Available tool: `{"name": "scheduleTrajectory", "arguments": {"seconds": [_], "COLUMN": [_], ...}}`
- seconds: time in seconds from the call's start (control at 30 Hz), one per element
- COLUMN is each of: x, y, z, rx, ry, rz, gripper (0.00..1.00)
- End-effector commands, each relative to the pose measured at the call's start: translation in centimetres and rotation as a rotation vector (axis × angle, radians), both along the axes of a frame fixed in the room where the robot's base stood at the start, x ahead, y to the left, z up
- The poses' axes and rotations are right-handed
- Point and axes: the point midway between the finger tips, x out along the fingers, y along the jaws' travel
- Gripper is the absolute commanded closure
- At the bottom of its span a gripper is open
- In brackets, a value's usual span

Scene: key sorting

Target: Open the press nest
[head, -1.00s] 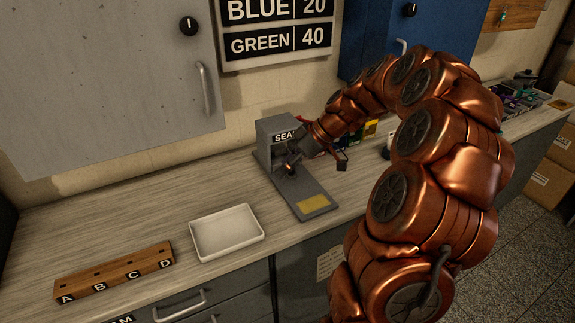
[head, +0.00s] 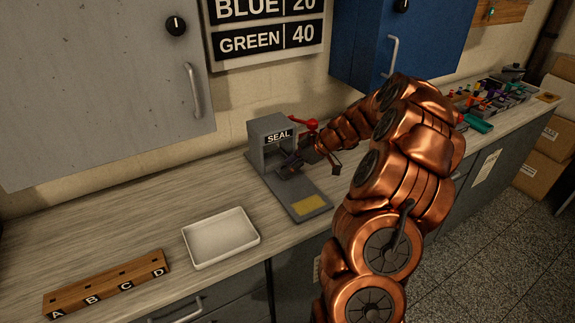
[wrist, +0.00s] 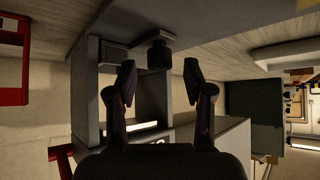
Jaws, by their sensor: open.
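The grey press labelled SEAL (head: 272,142) stands on the counter against the wall, its base plate with a yellow patch (head: 310,204) reaching toward the front edge. A red lever knob (head: 310,124) shows at its upper right side. My gripper (head: 289,167) is at the press's front opening, low and on its right. A dark block of the press (wrist: 160,55) lies just beyond the fingertips. The nest itself is mostly hidden by the gripper in the head view.
A white tray (head: 247,255) and a wooden key rack marked A to D (head: 107,288) lie to the left on the counter. Coloured items (head: 490,100) crowd the far right. A blue cabinet (head: 366,50) hangs above.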

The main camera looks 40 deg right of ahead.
Motion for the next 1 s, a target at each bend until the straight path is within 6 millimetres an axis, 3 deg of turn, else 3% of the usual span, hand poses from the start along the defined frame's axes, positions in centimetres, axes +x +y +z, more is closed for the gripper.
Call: {"name": "scheduleTrajectory", "arguments": {"seconds": [0.43,0.9,1.0], "x": [0.54,0.54,0.54], "y": [0.43,0.42,0.42], "z": [-0.80,-0.78,-0.78], "rx": [0.000,0.000,0.000], "ry": [0.000,0.000,0.000], "rz": [-0.003,-0.003,-0.003], "gripper": [0.48,0.97,1.00]}}
